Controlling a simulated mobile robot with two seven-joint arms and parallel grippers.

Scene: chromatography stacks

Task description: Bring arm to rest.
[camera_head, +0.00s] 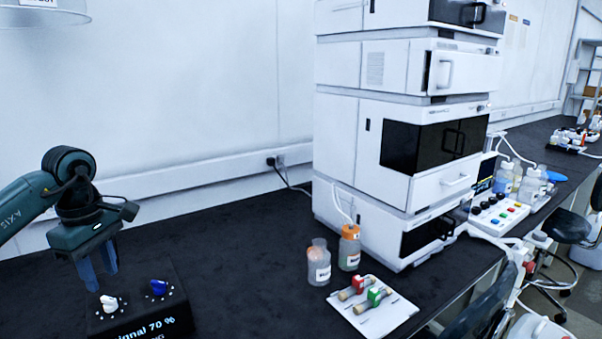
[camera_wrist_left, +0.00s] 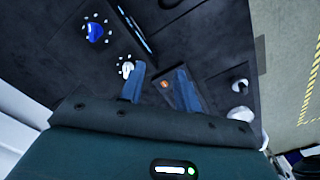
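My left gripper (camera_head: 100,275) hangs pointing down over the back left part of a black control box (camera_head: 140,270). Its two blue fingers stand apart with nothing between them, as the left wrist view shows too (camera_wrist_left: 160,75). In the left wrist view the white knob (camera_wrist_left: 127,69) is beside one fingertip, and the blue knob (camera_wrist_left: 94,32) is farther off. I cannot tell whether a finger touches the box. My right gripper is not in view.
A tall white instrument stack (camera_head: 400,150) stands right of centre. Two bottles with orange tops (camera_head: 349,250) and a white tray (camera_head: 395,318) with red and green fittings are before it. A button panel (camera_head: 500,212) is farther right. The dark bench between box and stack is clear.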

